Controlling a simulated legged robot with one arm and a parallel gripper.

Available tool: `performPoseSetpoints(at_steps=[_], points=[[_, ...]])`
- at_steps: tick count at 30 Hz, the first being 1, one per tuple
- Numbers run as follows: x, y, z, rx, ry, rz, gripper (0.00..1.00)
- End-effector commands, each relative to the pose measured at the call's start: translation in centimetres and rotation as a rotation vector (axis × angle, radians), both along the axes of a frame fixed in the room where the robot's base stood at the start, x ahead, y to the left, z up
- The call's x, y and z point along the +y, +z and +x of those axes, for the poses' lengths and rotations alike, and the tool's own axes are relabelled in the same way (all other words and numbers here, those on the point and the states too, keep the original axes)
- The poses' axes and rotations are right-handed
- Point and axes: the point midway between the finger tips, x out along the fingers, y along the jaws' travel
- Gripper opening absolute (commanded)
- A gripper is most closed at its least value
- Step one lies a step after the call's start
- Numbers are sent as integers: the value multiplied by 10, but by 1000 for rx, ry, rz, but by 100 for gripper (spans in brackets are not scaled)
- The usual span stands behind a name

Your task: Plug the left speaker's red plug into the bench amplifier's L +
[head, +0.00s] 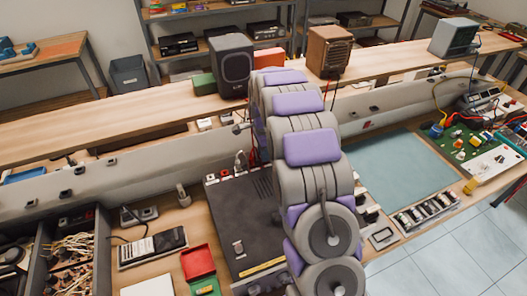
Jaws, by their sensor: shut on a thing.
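A dark flat unit (225,215), which looks like the bench amplifier, lies on the bench just left of my arm. Small red and dark terminals (223,175) stand along its back edge; their labels are too small to read. A red lead (252,155) shows beside my arm near those terminals; its plug end cannot be made out. A dark grey speaker (232,65) stands on the raised shelf at left, and a brown speaker (329,52) with leads hanging down stands to its right. My arm covers the unit's right side. My gripper is hidden behind the arm.
A teal mat (405,170) at right is mostly clear. A green board (465,140) with parts lies beyond it. The raised shelf (110,118) runs behind.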

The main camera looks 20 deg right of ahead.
Motion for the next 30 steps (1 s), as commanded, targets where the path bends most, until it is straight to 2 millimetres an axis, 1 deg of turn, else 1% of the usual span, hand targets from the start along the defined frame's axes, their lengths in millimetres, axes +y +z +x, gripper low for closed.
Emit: performPoseSetpoints(at_steps=[14, 30], points=[[0, -5, 0, 1, 0, 0, 0], [0, -6, 0, 2, 0, 1, 0]])
